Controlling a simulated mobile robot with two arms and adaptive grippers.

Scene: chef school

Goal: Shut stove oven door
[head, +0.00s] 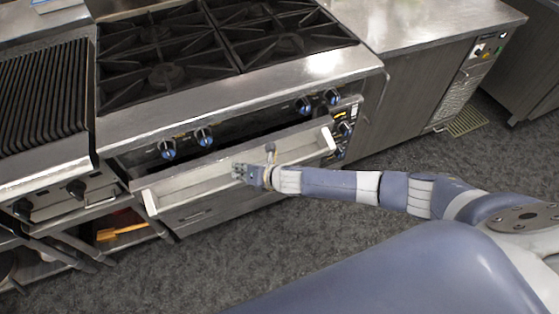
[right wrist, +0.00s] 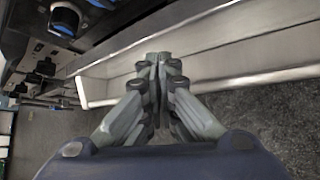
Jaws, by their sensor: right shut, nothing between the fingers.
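The stove (head: 235,97) is a steel range with black burner grates and blue-capped knobs. Its oven door (head: 190,187) stands partly open, tilted out from the front below the knobs, with a gap along its top edge. In the right wrist view the door (right wrist: 225,60) shows as a long pale panel close ahead of the fingers. My right gripper (head: 240,171) is at the outer side of the door, near its middle. Its fingers (right wrist: 158,65) are shut and empty, at or very near the door; contact is unclear. My left gripper is not in view.
A ribbed grill (head: 42,95) stands left of the stove, above an open shelf holding an orange item (head: 122,232). A steel counter (head: 430,30) with a cabinet below adjoins on the right. The grey floor (head: 420,155) in front is clear.

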